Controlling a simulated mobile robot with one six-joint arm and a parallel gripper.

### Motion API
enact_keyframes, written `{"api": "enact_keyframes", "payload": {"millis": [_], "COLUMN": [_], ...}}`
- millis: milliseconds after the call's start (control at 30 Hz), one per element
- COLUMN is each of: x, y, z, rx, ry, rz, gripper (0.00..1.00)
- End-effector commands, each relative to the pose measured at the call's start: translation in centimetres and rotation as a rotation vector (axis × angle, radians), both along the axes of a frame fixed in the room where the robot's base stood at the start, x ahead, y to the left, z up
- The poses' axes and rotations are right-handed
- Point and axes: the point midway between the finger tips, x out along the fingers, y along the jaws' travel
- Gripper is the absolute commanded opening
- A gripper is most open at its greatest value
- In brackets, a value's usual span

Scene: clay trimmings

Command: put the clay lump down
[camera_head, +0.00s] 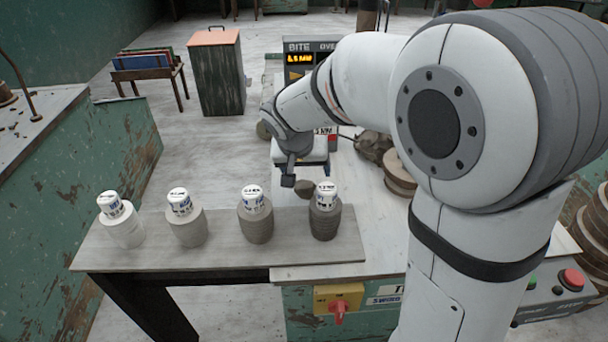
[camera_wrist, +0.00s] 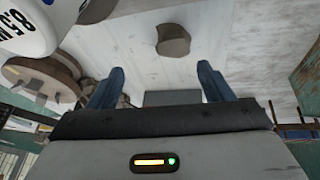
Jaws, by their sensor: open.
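A small brown clay lump (camera_head: 304,187) sits on the pale worktop, just behind the rightmost labelled clay stack. In the wrist view the lump (camera_wrist: 173,40) lies on the pale surface, beyond the fingertips and roughly between their lines. My gripper (camera_head: 288,181) points down just left of the lump in the head view. In the wrist view its two blue fingers (camera_wrist: 160,70) are spread wide with nothing between them. The lump looks apart from both fingers.
Several clay stacks with white labelled tops (camera_head: 255,220) stand in a row on a grey board (camera_head: 215,252). A larger dark lump (camera_head: 374,146) and brown discs (camera_head: 398,178) lie to the right. A display box (camera_head: 298,60) stands behind. The board's middle front is clear.

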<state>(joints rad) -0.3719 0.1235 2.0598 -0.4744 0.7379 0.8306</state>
Motion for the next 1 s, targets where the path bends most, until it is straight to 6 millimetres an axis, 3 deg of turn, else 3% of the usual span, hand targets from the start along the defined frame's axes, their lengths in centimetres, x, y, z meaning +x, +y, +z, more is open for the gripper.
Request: {"api": "enact_keyframes", "payload": {"millis": [133,633,967,1000], "x": [0.3,2.7,3.0,3.0], "y": [1.3,0.5,0.4,0.4], "z": [-1.0,-6.9,-7.5,-7.5], "rx": [-0.006,-0.007,-0.004,-0.004], "ry": [0.001,0.002,0.000,0.000], "rz": [0.009,0.009,0.009,0.008], "gripper": [0.74,0.74,0.74,0.70]}}
